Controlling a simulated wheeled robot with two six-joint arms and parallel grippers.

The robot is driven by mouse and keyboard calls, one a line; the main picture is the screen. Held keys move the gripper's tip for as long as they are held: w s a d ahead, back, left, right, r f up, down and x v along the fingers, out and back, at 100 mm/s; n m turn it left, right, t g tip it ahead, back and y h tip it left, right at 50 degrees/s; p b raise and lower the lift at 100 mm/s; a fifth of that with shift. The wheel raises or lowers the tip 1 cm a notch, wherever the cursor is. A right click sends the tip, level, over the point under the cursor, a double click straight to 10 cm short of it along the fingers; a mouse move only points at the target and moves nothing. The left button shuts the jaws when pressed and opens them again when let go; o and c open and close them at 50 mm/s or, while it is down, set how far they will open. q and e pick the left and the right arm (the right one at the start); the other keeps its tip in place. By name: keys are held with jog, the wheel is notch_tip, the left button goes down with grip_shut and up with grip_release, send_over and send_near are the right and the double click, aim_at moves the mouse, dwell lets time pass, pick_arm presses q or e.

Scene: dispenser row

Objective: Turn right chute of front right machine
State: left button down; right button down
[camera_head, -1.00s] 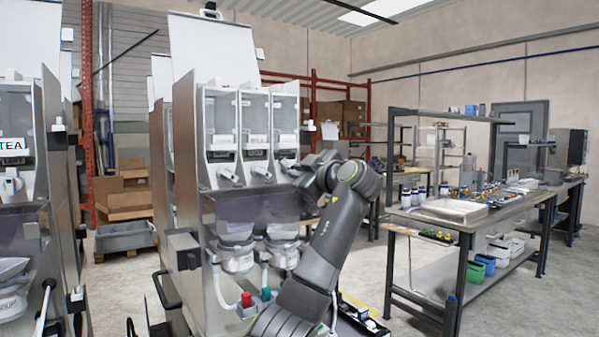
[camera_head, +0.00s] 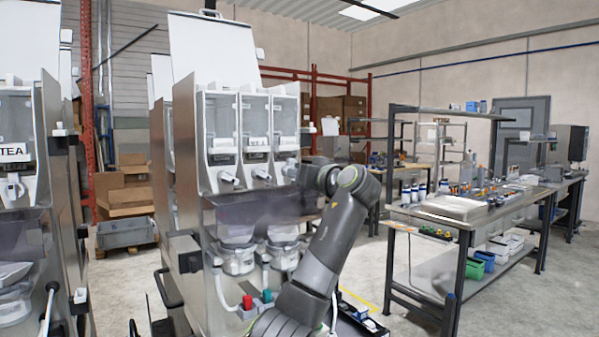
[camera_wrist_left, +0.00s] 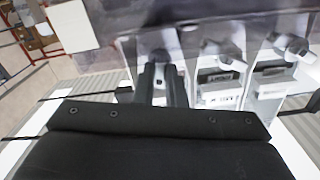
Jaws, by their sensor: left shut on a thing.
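The front right machine (camera_head: 188,140) is a tall metal dispenser with three clear canisters side by side. A white chute sits under each: a left chute (camera_head: 228,178), a middle chute (camera_head: 262,172) and the right chute (camera_head: 290,169). My left gripper (camera_head: 302,168) is at the right chute; its fingers are mostly hidden in the head view. In the left wrist view, the two dark fingers (camera_wrist_left: 161,84) are closed around the right chute (camera_wrist_left: 157,42), with the other chutes to its right. The chute's exact angle is hard to tell. My right gripper is not in view.
Clear cups (camera_head: 238,258) hang below the chutes, with a red-capped part (camera_head: 247,302) lower down. Another dispenser (camera_head: 20,180) marked TEA stands at the left.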

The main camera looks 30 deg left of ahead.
pick_arm(q)
jog(key=shift+m+p, duration=7.8)
jog(key=shift+m, duration=2.8)
jog(key=c, duration=1.5)
grip_release()
